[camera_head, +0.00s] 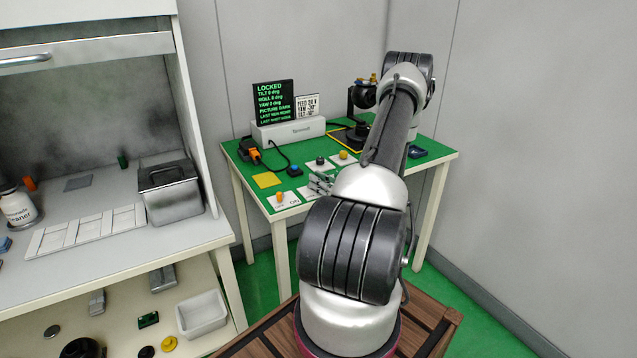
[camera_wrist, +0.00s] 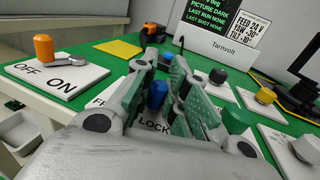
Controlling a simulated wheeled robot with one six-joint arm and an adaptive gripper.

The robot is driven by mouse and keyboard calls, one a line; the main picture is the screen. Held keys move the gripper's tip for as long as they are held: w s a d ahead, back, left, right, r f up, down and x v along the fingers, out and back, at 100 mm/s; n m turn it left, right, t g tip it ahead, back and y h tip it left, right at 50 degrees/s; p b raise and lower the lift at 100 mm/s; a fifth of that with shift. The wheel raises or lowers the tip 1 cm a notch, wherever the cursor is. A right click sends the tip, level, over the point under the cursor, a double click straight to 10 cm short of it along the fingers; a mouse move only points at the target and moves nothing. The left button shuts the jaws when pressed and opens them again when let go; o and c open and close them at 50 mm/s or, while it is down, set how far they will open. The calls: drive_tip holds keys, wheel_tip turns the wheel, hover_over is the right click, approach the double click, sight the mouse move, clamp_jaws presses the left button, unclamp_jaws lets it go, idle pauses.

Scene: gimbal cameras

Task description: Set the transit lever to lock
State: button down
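The transit lever's white plate (camera_wrist: 153,126) lies below my gripper in the wrist view, with "LOCK" and part of "FR" readable. A blue handle (camera_wrist: 157,95) stands on it between my fingers. My gripper (camera_wrist: 162,64) is open around the handle, fingers partly spread; I cannot tell whether either finger touches it. The lever's base is hidden by the fingers. In the head view my gripper (camera_head: 320,183) is low over the green table, and the handle is hidden. The display (camera_head: 273,102) reads "LOCKED", tilt, roll and yaw 0 deg, picture dark.
An orange-handled OFF/ON switch (camera_wrist: 44,48) is left of my gripper. A yellow square (camera_wrist: 118,48) lies flat.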

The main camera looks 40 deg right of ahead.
drive_tip(key=shift+d+n+y, duration=0.15)
drive_tip(key=shift+n+y, duration=0.35)
drive_tip(key=shift+y, duration=0.2)
drive_tip(key=c, duration=1.4)
unclamp_jaws()
drive_tip(key=s, duration=0.8)
drive_tip(key=s+d, duration=0.1)
drive_tip(key=s, duration=0.3)
drive_tip(key=shift+d, duration=0.1)
